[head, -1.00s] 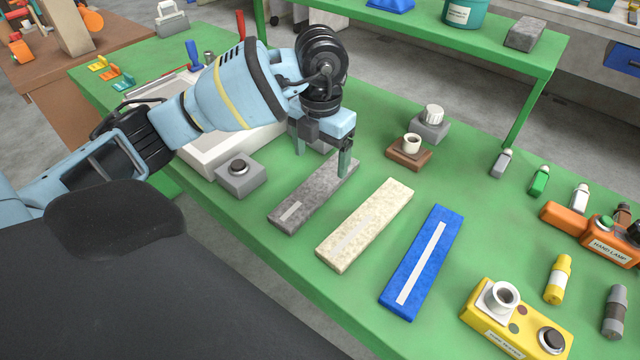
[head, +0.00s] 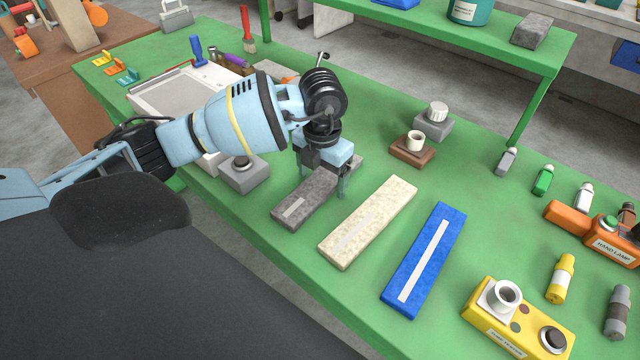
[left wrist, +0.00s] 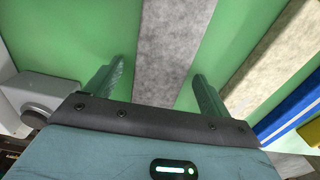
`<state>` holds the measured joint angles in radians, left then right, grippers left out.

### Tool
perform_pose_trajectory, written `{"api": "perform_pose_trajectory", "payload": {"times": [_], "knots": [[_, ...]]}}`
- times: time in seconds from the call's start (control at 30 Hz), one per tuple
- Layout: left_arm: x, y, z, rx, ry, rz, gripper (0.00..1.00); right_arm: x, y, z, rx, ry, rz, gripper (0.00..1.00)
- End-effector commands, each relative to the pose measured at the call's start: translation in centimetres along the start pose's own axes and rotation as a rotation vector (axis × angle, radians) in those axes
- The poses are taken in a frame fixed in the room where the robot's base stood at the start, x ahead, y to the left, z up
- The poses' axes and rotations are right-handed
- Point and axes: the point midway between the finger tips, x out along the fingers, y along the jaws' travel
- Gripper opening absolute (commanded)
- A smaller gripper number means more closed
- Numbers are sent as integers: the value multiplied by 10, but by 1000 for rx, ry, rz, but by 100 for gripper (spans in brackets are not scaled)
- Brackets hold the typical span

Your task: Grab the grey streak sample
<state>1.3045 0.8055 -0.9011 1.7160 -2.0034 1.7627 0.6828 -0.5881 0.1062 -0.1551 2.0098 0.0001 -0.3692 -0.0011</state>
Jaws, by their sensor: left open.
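The grey streak sample (head: 297,207) is a flat speckled grey bar with a short pale streak near its front end. It lies on the green table. My left gripper (head: 322,187) is over its far half, with a finger on each side. In the left wrist view the grey bar (left wrist: 168,50) runs between the two open fingers (left wrist: 155,88), apart from both. The gripper hides part of the bar in the head view. My right gripper is not in view.
A cream bar (head: 368,222) and a blue bar (head: 425,260) with a white streak lie to the right. A grey box with a black knob (head: 242,173) stands close on the left. A brown block with a white cup (head: 412,148) stands behind on the right.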

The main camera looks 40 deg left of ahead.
Motion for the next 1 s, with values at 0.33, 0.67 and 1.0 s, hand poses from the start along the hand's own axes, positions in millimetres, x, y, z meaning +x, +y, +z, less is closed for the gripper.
{"api": "perform_pose_trajectory", "payload": {"times": [0.33, 0.67, 1.0], "knots": [[0, 0, 0, 0, 1, 0, 48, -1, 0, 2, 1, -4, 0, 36], [-1, 0, 0, 0, 0, 0, 34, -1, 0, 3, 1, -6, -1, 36], [-25, 0, 1, -2, -3, 0, 34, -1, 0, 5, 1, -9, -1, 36]]}}
